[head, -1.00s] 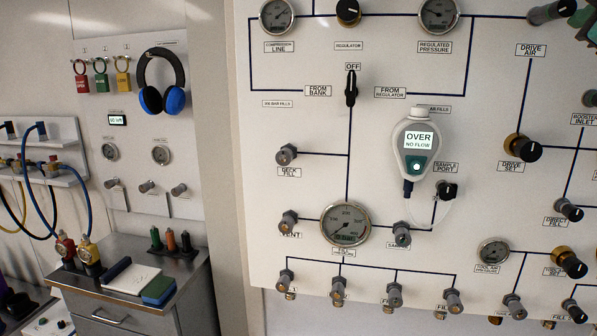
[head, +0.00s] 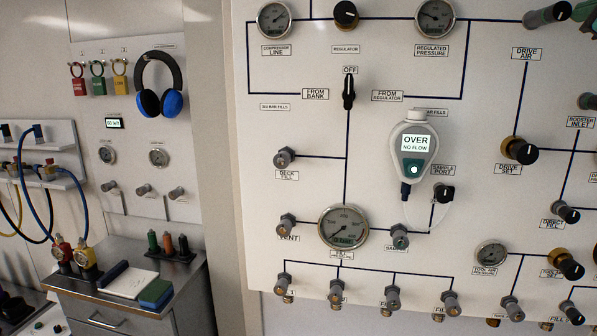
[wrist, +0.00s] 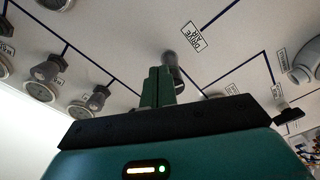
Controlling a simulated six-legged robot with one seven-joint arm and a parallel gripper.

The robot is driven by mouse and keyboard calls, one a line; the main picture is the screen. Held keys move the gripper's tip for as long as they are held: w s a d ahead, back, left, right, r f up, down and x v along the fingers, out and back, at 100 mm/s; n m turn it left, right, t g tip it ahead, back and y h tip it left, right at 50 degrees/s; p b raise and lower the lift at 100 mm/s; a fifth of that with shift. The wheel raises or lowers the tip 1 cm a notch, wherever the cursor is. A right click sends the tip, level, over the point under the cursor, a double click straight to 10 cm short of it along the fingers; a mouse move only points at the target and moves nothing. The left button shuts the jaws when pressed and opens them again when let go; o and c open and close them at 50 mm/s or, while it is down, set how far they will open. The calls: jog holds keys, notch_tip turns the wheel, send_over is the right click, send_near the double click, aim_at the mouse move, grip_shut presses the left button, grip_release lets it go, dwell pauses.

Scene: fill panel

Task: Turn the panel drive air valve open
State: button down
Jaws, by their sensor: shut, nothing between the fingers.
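The drive air valve, a grey cylindrical knob with a dark end (head: 547,15), sits at the top right of the panel in the head view, above the DRIVE AIR label (head: 527,53). The valve also shows in the wrist view (wrist: 172,66), just beyond my fingertips, with its label (wrist: 193,37) to the upper right. My gripper (wrist: 158,72) has its green fingers shut together with nothing between them. The fingertips overlap the valve's left side in the wrist view; I cannot tell whether they touch it. In the head view only a green part of my gripper shows at the top right edge.
The drive set knob (head: 521,150) is below the label, with the booster inlet fitting (head: 588,101) to its right. A sensor (head: 413,160) reading OVER, NO FLOW hangs mid-panel. A bench (head: 110,293) with small items stands at lower left.

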jog(key=v, duration=0.6)
jog(key=shift+d, duration=0.25)
jog(key=w+a+f+m+g+y, duration=0.1)
jog(key=a+f+m+g+y, duration=0.1)
jog(key=a+f, duration=0.6)
jog(key=w+a+f+m+g+y, duration=0.2)
jog(key=a+f, duration=0.2)
jog(key=f, duration=0.8)
jog(key=w+a+f+m+g+y, duration=0.1)
jog(key=a+f+g, duration=0.1)
jog(key=a+f, duration=0.65)
jog(key=s+a+f+m+g, duration=0.1)
jog(key=s+a+f+g, duration=0.1)
jog(key=f, duration=0.6)
jog(key=s+a+f+m+g, duration=0.1)
jog(key=s+a+f+g, duration=0.1)
jog(key=s+f, duration=0.3)
jog(key=s+a+f+m+g, duration=0.1)
jog(key=s+a+f, duration=0.3)
jog(key=f, duration=0.8)
jog(key=shift+a+f+m+g, duration=0.35)
jog(key=shift+f+m+g, duration=0.05)
